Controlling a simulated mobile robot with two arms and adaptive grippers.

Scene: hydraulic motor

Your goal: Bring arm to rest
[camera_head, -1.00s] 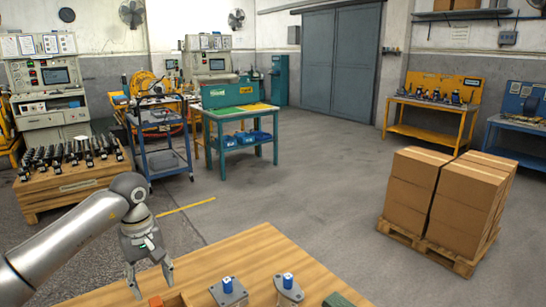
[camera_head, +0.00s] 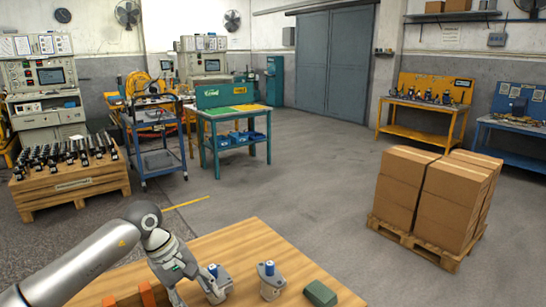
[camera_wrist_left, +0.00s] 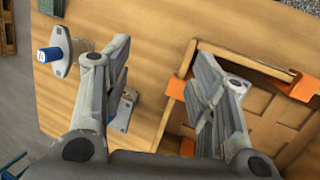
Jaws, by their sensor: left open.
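My left gripper (camera_head: 197,299) is at the front of the wooden table (camera_head: 245,242) in the head view, fingertips partly cut off by the bottom edge. A grey motor part with a blue cap (camera_head: 219,281) shows close beside the gripper. A second such part (camera_head: 270,280) stands to its right; it also shows in the left wrist view (camera_wrist_left: 60,52). My right gripper is not in view.
A wooden box with orange corners (camera_wrist_left: 245,97) lies beside the gripper in the wrist view. A green block (camera_head: 320,294) lies at the table's right. Beyond the table are a crate of dark parts (camera_head: 75,190), a blue cart, a green workbench and pallet-stacked cartons (camera_head: 440,195).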

